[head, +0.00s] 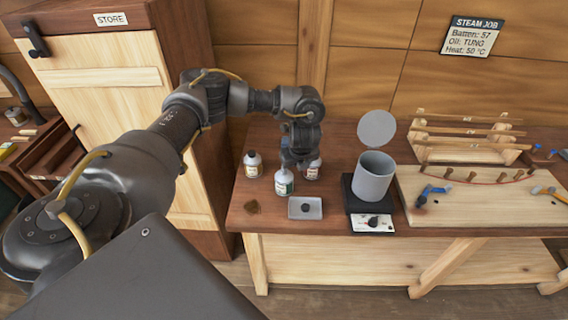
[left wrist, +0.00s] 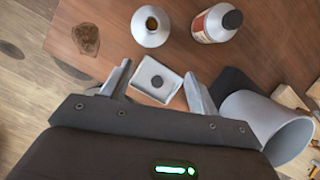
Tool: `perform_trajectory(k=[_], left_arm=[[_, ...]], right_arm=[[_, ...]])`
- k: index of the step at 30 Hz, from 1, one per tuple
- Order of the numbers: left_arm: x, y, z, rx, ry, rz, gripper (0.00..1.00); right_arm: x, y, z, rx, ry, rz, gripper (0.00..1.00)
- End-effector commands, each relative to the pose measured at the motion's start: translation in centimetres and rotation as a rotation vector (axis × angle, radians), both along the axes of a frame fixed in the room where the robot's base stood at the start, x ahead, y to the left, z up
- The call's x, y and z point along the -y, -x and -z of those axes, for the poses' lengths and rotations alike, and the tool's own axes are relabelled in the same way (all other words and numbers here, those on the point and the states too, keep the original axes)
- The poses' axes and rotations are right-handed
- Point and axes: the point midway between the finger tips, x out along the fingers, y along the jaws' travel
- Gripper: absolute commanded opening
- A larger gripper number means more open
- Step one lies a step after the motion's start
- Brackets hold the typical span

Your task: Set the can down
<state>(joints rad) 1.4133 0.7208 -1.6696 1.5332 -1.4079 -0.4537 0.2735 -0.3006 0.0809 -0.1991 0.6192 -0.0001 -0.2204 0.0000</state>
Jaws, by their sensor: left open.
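The green-labelled can (head: 284,182) stands on the bench behind a small white tray (head: 305,208). From above, in the left wrist view, this can (left wrist: 152,27) shows an uncapped mouth with yellow and dark inside. My right gripper is not in view.
A dark round cap (left wrist: 157,82) lies in the tray. A grey pot (head: 373,180) stands on a heater (head: 371,224) to the right, with a grey round lid (head: 377,128) above. A brown stain (head: 253,208) marks the bench left. A board with tools (head: 480,200) lies farther right.

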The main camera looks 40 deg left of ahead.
Motion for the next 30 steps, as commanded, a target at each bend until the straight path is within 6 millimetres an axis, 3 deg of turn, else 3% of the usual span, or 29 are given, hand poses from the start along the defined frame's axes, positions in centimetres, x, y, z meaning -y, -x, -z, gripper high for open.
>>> perform_trajectory(k=[3,8,18,30], left_arm=[[-2.6,0.2,-2.1,-0.011,-0.055,-0.021,0.60],[-3.4,0.3,-2.5,-0.018,-0.070,-0.029,0.60],[-4.7,-0.5,2.1,-0.018,-0.067,-0.032,0.60],[-5.2,-1.0,3.9,-0.018,-0.066,-0.031,0.60]], right_arm=[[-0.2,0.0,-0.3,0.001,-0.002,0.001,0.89],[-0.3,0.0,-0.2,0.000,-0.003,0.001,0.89],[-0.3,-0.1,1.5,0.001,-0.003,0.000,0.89],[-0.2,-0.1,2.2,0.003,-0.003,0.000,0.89]])
